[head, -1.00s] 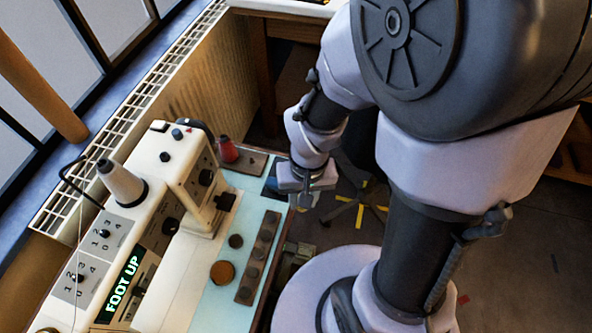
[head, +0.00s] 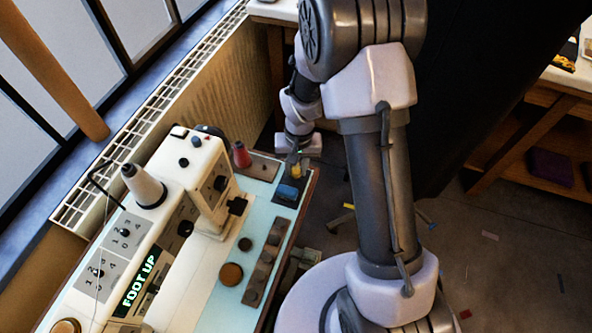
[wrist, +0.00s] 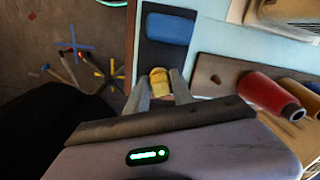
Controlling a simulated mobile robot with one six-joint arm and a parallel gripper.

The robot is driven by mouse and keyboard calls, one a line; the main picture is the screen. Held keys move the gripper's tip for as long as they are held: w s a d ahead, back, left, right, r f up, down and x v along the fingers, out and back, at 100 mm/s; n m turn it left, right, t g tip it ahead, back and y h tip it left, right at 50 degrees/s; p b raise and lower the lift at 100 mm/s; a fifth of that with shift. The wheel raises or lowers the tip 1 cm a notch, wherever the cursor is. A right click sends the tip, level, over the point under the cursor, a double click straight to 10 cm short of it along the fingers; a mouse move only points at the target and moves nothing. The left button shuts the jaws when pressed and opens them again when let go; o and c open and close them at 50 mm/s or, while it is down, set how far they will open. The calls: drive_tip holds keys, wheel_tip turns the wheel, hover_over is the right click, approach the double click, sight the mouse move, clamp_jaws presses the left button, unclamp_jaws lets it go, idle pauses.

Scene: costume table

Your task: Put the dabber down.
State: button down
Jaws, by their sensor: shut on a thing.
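My gripper (wrist: 161,90) is shut on the dabber (wrist: 160,84), a small yellow-tan piece between the fingertips in the wrist view. In the head view my gripper (head: 297,160) is at the far right corner of the pale blue sewing-machine table, with a bit of the yellow dabber (head: 297,171) showing below it. A dark pad (wrist: 151,58) with a blue block (wrist: 168,28) on it lies just beyond the fingertips in the wrist view. The blue block (head: 288,193) also shows in the head view. I cannot tell whether the dabber touches the pad.
The cream sewing machine (head: 190,160) is further left. A brown strip with dark discs (head: 263,262) lies along the table's right edge. Beyond that edge is open floor.

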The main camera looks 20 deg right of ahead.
drive_tip(key=shift+f, duration=0.4)
drive_tip(key=c, duration=1.1)
unclamp_jaws()
drive_tip(key=shift+r, duration=0.1)
